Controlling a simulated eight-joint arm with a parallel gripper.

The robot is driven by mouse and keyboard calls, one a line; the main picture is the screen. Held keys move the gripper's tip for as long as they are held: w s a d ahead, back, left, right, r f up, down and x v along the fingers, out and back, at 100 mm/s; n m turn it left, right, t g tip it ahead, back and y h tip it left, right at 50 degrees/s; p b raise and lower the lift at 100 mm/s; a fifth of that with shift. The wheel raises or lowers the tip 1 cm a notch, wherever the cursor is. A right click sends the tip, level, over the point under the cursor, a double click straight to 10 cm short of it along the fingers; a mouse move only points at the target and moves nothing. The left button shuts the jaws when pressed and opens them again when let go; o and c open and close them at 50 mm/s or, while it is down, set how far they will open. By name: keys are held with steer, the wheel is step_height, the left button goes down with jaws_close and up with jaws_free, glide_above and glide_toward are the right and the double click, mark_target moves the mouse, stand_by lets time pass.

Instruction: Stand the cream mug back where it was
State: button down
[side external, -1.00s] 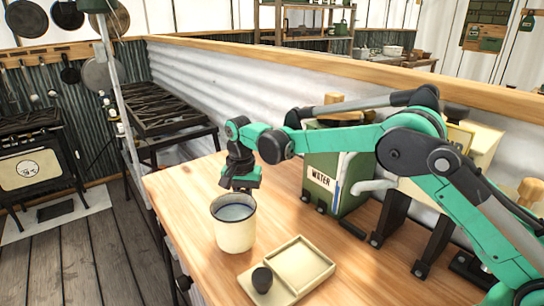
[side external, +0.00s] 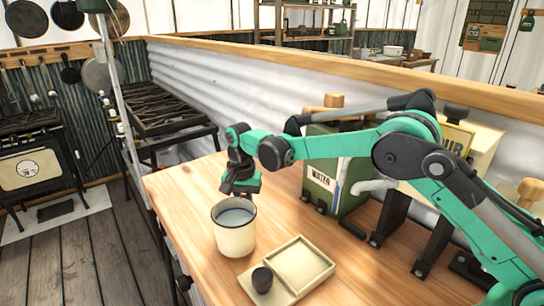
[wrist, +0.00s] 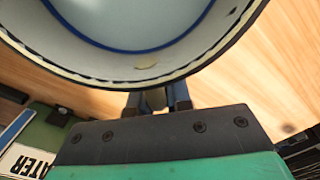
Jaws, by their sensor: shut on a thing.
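The cream mug (side external: 235,236) is upright over the wooden counter, left of the cream tray, with a dark rim and pale blue-grey inside. I cannot tell whether its base touches the wood. My gripper (side external: 238,192) is at the mug's far side, shut on it. In the wrist view the mug (wrist: 190,68) fills the top, its rim and blue inner ring close to the camera. The fingers (wrist: 157,101) show just below the rim, with a cream part between them, perhaps the handle. The side view hides this grip behind the mug.
The cream tray (side external: 315,265) holds a small dark cup (side external: 262,280) just right of the mug. A green water container (side external: 330,180) stands behind to the right. Bare counter (side external: 185,190) lies left of the mug, up to the counter's edge.

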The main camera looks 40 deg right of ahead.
steer(key=shift+f, duration=0.65)
stand_by(0.9)
jaws_free()
stand_by(0.4)
steer(key=shift+r, duration=0.15)
stand_by(0.7)
steer(key=shift+r, duration=4.35)
steer(key=shift+r, duration=2.85)
